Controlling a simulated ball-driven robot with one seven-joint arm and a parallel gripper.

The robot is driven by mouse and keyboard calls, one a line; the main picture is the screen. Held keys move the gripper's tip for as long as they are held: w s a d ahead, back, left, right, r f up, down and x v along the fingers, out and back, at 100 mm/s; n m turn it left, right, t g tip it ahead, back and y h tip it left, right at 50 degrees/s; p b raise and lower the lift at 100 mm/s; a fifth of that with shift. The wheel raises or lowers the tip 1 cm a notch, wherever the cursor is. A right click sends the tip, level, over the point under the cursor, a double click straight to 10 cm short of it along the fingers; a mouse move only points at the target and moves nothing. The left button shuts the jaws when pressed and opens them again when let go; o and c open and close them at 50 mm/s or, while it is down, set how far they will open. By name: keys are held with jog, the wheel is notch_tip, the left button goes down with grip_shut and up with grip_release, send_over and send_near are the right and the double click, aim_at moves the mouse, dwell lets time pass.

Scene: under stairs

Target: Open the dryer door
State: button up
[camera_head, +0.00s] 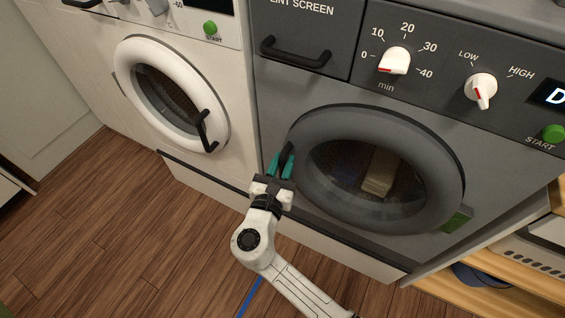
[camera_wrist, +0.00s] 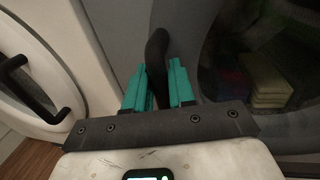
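The dryer is the dark grey machine on the right. Its round door (camera_head: 352,117) is closed, with a thick grey ring around dark glass. The black door handle (camera_head: 286,152) is on the door's left side. My gripper (camera_head: 280,166) is at this handle, with one teal finger on each side. In the wrist view the handle (camera_wrist: 157,55) rises between the fingers and fills the narrow gap, so my gripper (camera_wrist: 158,88) looks shut on it. The handle's lower part is hidden by the fingers and palm.
A white washer (camera_head: 215,75) with a closed round door and black handle (camera_head: 207,131) stands close on the left. A wooden shelf (camera_head: 500,285) with a basket is at lower right. The wooden floor (camera_head: 130,240) in front of the washer is clear.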

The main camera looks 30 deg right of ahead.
grip_shut()
dwell(1.0)
